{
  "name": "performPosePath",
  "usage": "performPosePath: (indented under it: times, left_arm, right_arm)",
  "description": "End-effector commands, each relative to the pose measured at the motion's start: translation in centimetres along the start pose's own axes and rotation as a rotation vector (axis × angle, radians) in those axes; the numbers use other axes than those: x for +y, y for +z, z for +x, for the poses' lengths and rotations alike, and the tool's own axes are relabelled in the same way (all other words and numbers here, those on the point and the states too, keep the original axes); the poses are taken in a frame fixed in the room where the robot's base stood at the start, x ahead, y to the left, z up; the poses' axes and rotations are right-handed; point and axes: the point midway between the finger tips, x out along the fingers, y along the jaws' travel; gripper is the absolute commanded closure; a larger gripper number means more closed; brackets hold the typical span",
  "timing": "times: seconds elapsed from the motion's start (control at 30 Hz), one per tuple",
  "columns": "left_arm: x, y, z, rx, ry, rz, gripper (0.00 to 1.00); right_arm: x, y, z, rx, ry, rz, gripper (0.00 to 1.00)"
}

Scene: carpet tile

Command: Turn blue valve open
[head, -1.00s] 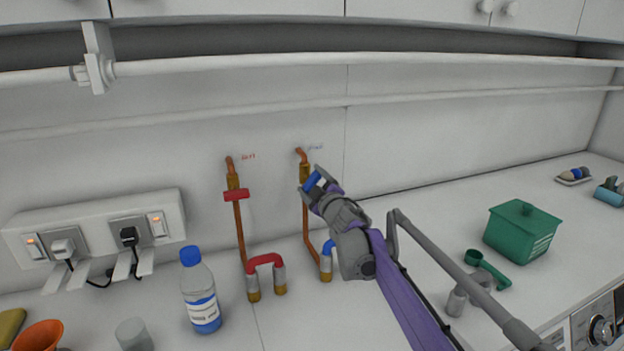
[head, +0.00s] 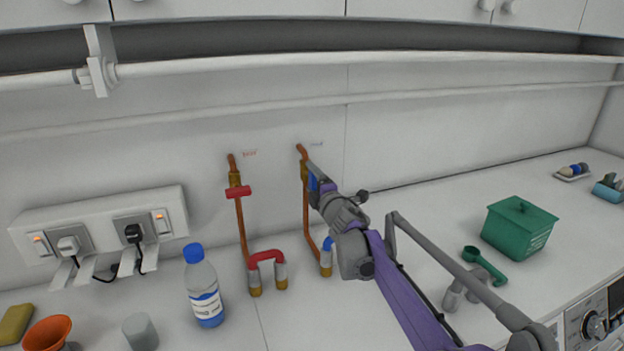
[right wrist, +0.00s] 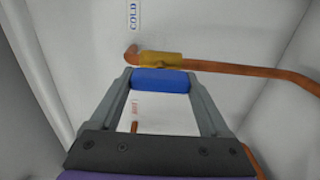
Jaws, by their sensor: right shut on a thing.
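The blue valve handle (right wrist: 160,80) sits on a brass valve body (right wrist: 160,60) on a copper pipe, beside a "COLD" label in the right wrist view. In the head view the handle (head: 313,183) is partly hidden by my right gripper (head: 316,178). My right gripper (right wrist: 160,82) is shut on the blue handle, with one finger at each end of it. In the head view the handle's visible part runs roughly along the upright pipe. My left gripper is not in view.
A red valve handle (head: 238,192) is on the pipe to the left. Red (head: 267,257) and blue (head: 327,245) pipe bends are below. A bottle (head: 203,288), a green box (head: 518,227) and a green scoop (head: 484,264) stand on the counter. A long rail (head: 250,63) crosses above.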

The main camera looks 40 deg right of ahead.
Motion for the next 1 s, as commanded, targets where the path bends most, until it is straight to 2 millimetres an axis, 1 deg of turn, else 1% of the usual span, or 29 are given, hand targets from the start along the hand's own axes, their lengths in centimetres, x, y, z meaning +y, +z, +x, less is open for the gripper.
performPosePath:
  times: [0.5, 0.53, 0.6, 0.63, 0.87, 0.97, 1.0]
  left_arm:
    - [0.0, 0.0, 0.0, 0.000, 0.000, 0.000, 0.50]
    - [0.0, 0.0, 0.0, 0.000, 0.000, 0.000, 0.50]
    - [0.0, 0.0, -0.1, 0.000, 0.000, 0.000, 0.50]
    - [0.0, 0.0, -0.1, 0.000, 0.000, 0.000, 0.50]
    - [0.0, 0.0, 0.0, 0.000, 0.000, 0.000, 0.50]
    - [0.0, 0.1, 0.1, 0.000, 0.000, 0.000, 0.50]
    - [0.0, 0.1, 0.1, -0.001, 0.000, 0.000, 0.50]
  right_arm:
    - [0.0, 0.0, 0.0, 0.001, 0.000, -0.019, 0.76]
    - [0.0, 0.0, 0.0, 0.001, 0.000, -0.019, 0.15]
    - [0.0, 0.0, 0.0, 0.001, 0.000, -0.019, 0.02]
    - [0.0, 0.0, 0.0, 0.000, 0.000, -0.018, 0.00]
    - [0.0, 0.0, -0.1, 0.000, 0.000, -0.017, 0.00]
    - [0.0, 0.0, -0.7, 0.000, 0.000, -0.017, 0.00]
    - [-0.1, 0.0, -1.2, -0.001, -0.001, -0.018, 0.00]
